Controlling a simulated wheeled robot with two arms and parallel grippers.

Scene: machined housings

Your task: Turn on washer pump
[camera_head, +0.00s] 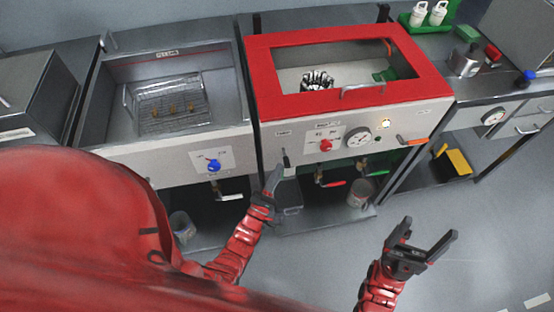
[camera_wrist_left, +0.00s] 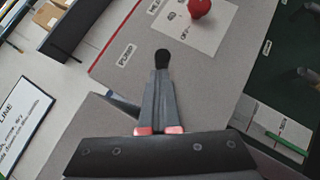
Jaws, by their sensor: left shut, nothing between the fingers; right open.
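The washer has a red-framed lid (camera_head: 345,42) with a window and a pale front panel (camera_head: 405,118). A small black switch (camera_head: 285,158) is at the panel's left end. In the left wrist view the black switch (camera_wrist_left: 162,54) is beside a label reading PUMP (camera_wrist_left: 126,55). My left gripper (camera_head: 279,168) is shut and empty, just in front of the switch. In the left wrist view its fingertips (camera_wrist_left: 161,72) line up with the switch's lower end; I cannot tell whether they touch. My right gripper (camera_head: 430,228) is open and empty over the floor.
The washer panel also has a red knob (camera_head: 325,145), a gauge (camera_head: 358,137) and a lit lamp (camera_head: 385,123). A sink unit (camera_head: 165,60) with a blue knob (camera_head: 213,165) stands to the left. Coloured valve handles sit below the washer.

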